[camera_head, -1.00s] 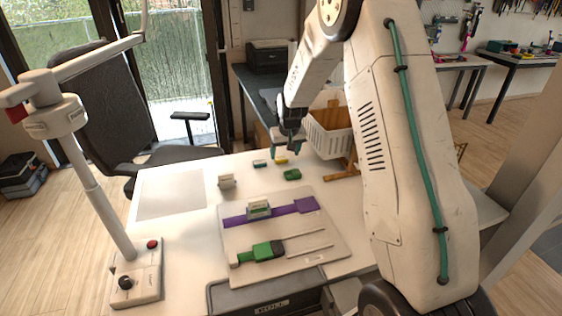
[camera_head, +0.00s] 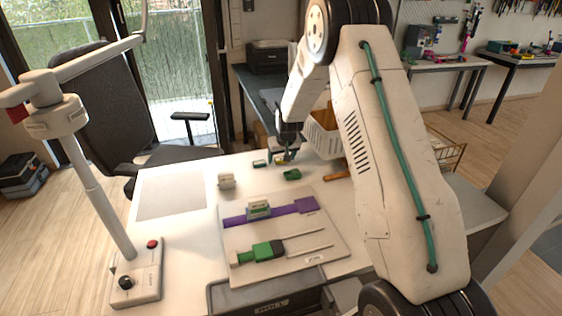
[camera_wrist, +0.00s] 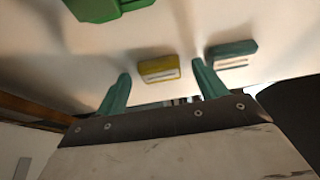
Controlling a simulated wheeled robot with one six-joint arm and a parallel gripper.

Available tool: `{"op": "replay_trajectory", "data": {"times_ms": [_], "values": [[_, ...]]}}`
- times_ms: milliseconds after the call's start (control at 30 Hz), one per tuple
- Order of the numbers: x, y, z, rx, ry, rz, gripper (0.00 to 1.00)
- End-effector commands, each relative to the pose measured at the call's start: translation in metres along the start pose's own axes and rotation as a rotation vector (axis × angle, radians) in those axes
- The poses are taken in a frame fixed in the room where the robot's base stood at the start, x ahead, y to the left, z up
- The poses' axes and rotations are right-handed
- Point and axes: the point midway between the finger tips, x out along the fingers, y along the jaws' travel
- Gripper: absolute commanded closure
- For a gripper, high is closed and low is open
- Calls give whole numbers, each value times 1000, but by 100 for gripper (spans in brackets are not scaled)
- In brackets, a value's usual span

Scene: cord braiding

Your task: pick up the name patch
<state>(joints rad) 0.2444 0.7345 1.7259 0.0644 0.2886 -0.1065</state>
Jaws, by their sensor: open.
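Two small flat pieces with pale label marks lie on the white table, a yellow one (camera_wrist: 159,66) and a teal one (camera_wrist: 232,50). I cannot read the marks or tell for sure which is the name patch. My gripper (camera_wrist: 160,76) is open and empty, with its teal fingers reaching toward the table. In the wrist view the yellow piece shows between the fingertips, and the teal piece is just right of the right finger. In the head view my gripper (camera_head: 286,157) is over the yellow piece and partly hides it; the teal piece (camera_head: 259,163) lies to its left.
A green block (camera_head: 292,175) lies close in front of the gripper. A white basket (camera_head: 322,140) stands behind, to the right. A pale board (camera_head: 290,236) with a purple strap and a green tool lies nearer. A control box (camera_head: 137,275) with a lamp post is at left.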

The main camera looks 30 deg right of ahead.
Motion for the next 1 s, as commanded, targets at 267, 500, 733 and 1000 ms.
{"op": "replay_trajectory", "data": {"times_ms": [267, 500, 733, 1000], "values": [[0, 0, 0, 0, -1, 0, 77], [-1, 0, 0, 0, -1, 0, 77], [-13, 0, -6, 0, 2, 0, 77], [-44, 0, 7, 1, -3, 0, 77]]}}
